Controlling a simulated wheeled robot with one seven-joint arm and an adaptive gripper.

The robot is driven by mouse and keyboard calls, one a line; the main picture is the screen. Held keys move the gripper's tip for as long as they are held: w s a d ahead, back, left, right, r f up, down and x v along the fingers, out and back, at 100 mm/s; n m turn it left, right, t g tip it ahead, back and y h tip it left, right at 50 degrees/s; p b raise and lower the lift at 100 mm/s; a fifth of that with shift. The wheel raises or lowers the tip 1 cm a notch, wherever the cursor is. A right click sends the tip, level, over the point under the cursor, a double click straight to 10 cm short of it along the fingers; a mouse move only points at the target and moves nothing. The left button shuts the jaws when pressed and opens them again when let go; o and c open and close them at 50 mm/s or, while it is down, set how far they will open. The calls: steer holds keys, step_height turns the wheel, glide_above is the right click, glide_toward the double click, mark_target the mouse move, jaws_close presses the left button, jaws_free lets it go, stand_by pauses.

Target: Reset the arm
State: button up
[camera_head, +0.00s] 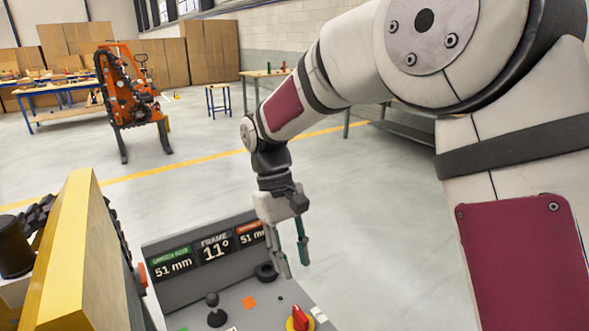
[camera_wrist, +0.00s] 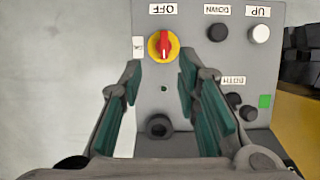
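My gripper (camera_head: 294,262) hangs fingers down over the grey control panel (camera_head: 180,292), at the lower middle of the head view. Its two green-padded fingers are apart with nothing between them; in the wrist view the open gripper (camera_wrist: 168,82) also looks empty. My arm reaches in from the right, bent at the elbow. The red knob on a yellow base (camera_head: 299,320) is at the panel's lower right; in the wrist view the knob (camera_wrist: 163,47) is beside the OFF label, just beyond the fingertips. I cannot tell whether the fingers touch the panel.
The wrist view shows a white UP button (camera_wrist: 259,34) and a black DOWN button (camera_wrist: 217,33). A yellow block (camera_head: 85,265) stands left. An orange machine (camera_head: 128,92) stands farther back; open floor lies between.

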steer(key=s+d+r+m+t+y, duration=0.1)
steer(key=s+d+r+m+t, duration=0.15)
steer(key=s+d+r, duration=0.45)
steer(key=s+d+r+m+t+y, duration=0.1)
steer(key=s+d+r+m+t, duration=0.15)
steer(key=s+d+r, duration=0.55)
steer(key=s+d+f+m+t, duration=0.1)
steer(key=s+d+f+t, duration=0.2)
steer(key=s+d+f, duration=0.1)
steer(key=shift+s+d+m, duration=0.25)
steer(key=shift+d+m, duration=0.05)
steer(key=shift+d, duration=0.35)
steer(key=shift+d, duration=0.1)
stand_by(1.0)
